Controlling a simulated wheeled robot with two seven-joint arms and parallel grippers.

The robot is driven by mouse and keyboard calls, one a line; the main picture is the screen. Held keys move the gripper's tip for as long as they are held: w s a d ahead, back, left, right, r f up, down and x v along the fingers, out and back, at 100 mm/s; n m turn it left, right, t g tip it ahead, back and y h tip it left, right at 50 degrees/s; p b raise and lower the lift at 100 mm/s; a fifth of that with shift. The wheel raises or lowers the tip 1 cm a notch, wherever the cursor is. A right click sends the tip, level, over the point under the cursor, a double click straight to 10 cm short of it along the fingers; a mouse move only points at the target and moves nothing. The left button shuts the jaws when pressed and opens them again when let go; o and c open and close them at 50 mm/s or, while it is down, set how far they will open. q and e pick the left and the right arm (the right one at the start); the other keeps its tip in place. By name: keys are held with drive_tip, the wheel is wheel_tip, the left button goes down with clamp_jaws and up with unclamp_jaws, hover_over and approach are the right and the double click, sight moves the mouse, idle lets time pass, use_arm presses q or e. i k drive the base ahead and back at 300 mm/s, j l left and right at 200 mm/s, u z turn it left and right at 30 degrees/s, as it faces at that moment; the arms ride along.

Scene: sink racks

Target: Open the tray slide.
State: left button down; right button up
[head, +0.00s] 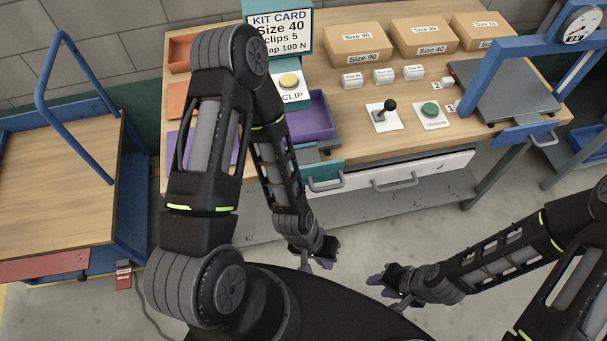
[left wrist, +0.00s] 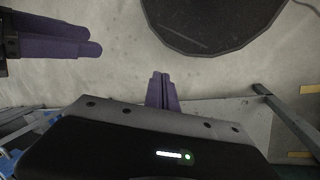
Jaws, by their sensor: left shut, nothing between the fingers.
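A teal front with a grey bar handle (head: 325,182) sits at the bench's front edge in the head view, beside a white drawer front. It looks flush with the bench edge, partly hidden behind my left arm. Another grey plate (head: 500,92) with a blue front and a bar handle (head: 545,139) lies at the right of the bench; I cannot tell which one is the tray slide. My left gripper (head: 318,258) is shut and empty, low in front of the bench and touching neither handle. Its fingers (left wrist: 162,90) meet in the left wrist view. My right gripper (head: 385,290) looks shut and empty.
The white drawer (head: 425,173) has its own handle. A purple bin (head: 309,117), a kit card, a joystick (head: 385,112), a green button (head: 430,110) and cardboard boxes (head: 425,38) stand on the bench. A wooden cart (head: 60,190) is at left. Floor before the bench is clear.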

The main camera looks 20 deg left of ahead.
sight(313, 171)
drive_tip(key=k+l, duration=0.1)
drive_tip(key=l, duration=0.25)
drive_tip(key=k+l, duration=0.1)
drive_tip(key=l, duration=0.25)
drive_tip(key=k+l, duration=0.15)
drive_tip(key=l, duration=0.2)
drive_tip(key=k+l, duration=0.1)
drive_tip(key=l, duration=0.25)
